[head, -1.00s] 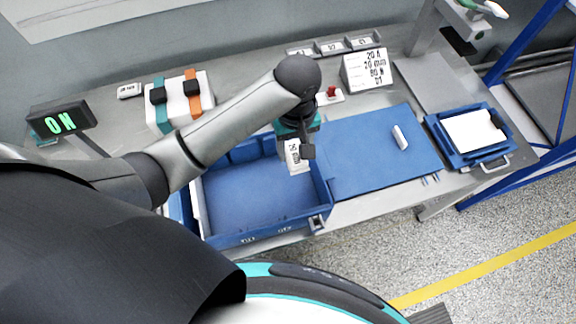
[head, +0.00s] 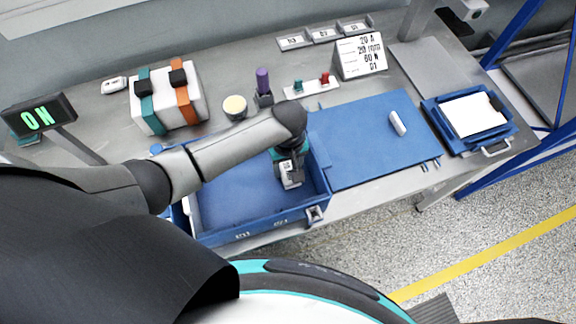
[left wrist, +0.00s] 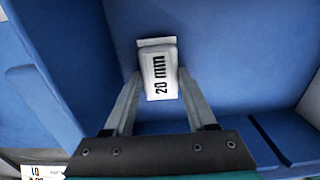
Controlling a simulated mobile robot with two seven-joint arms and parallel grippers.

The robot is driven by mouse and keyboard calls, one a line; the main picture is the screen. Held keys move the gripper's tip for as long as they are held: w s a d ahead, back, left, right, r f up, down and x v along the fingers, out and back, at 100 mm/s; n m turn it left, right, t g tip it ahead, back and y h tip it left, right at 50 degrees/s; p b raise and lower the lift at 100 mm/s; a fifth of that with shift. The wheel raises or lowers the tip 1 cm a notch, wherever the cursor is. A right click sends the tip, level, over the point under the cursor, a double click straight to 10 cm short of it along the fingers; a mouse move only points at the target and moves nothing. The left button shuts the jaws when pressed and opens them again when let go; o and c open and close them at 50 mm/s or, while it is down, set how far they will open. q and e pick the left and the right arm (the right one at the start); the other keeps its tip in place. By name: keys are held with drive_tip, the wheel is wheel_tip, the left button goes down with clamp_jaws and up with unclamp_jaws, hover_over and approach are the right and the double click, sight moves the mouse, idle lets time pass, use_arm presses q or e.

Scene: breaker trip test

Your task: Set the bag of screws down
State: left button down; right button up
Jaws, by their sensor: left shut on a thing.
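The bag of screws (head: 291,181) is a small white packet, and its "20 mm" label reads clearly in the left wrist view (left wrist: 161,76). My left gripper (head: 287,168) is shut on it, one finger on each side. The gripper reaches down into the blue open bin (head: 240,235), near the bin's right wall. The bag is low over the blue floor; I cannot tell whether it touches it. My right gripper is not in view.
A blue mat (head: 360,145) with a small white piece (head: 398,123) lies right of the bin. A blue tray (head: 435,112) stands further right. Behind are a sign card (head: 360,57), a purple-handled tool (head: 263,82) and a white box with straps (head: 160,90).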

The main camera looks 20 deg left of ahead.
sight(288, 170)
use_arm(q)
drive_tip(key=shift+f, duration=0.1)
drive_tip(key=shift+c, duration=1)
unclamp_jaws()
wheel_tip(288, 170, up, 12)
drive_tip(key=p, duration=0.3)
